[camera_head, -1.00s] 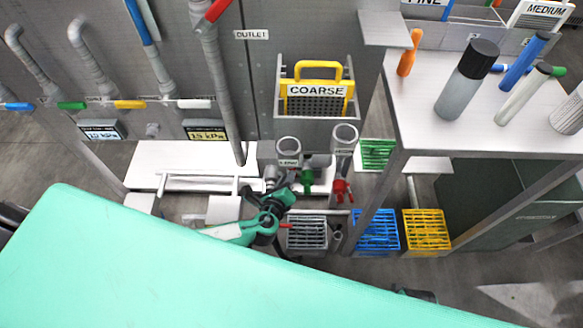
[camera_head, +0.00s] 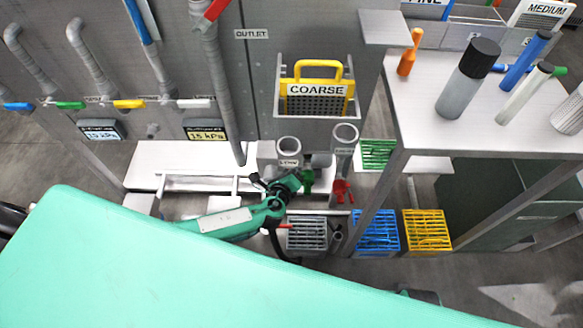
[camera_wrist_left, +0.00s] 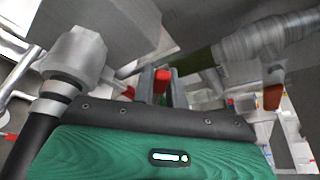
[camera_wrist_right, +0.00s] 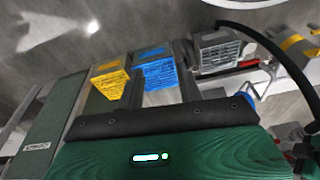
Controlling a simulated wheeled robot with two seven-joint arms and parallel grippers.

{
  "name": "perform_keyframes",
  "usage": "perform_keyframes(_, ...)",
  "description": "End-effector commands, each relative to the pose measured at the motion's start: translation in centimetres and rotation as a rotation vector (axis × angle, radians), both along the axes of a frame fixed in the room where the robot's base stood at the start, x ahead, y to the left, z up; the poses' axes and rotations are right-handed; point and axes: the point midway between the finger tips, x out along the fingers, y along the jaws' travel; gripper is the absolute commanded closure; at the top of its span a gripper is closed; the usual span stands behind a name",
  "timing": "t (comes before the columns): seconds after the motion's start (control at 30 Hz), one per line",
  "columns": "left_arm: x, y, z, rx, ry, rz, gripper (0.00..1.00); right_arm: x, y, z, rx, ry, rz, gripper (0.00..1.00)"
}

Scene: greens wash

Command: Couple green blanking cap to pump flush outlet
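In the head view my left arm reaches in from the left, and its gripper (camera_head: 280,188) is low beside the pump pipework. A green fitting (camera_head: 307,181) sits just right of it, and a red one (camera_head: 341,190) further right. Two grey upright pipe mouths (camera_head: 289,150) stand above; their labels are too small to read. In the left wrist view the gripper fingers (camera_wrist_left: 162,88) show with a red part (camera_wrist_left: 162,74) between or behind them; I cannot tell if they hold anything. My right gripper (camera_wrist_right: 160,85) looks open and empty. I cannot single out the green blanking cap or flush outlet.
A mint-green surface (camera_head: 180,270) fills the foreground. A COARSE basket (camera_head: 318,105) hangs on the tank wall. Grey (camera_head: 306,232), blue (camera_head: 376,231) and yellow (camera_head: 427,229) crates stand on the floor. A bench (camera_head: 440,135) with bottles is at the right.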

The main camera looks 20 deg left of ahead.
Motion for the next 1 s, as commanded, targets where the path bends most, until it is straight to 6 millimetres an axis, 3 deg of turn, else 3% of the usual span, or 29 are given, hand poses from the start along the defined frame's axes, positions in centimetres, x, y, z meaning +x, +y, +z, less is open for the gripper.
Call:
perform_keyframes(0.17,-0.1,-0.1,-0.2,0.002,-0.009,0.012,1.00,0.1,0.0,-0.1,0.000,-0.002,0.000,0.64)
perform_keyframes(0.53,-0.7,-0.3,-0.6,0.026,-0.096,0.103,1.00,0.4,0.1,5.6,0.014,-0.073,-0.001,0.64)
perform_keyframes(0.9,-1.3,-0.6,-0.6,0.055,-0.192,0.202,1.00,-0.8,-0.3,11.6,0.022,-0.139,-0.002,0.64)
perform_keyframes(1.0,-1.3,-0.6,-0.6,0.061,-0.215,0.225,1.00,-0.3,0.4,11.5,0.044,-0.189,0.011,0.64)
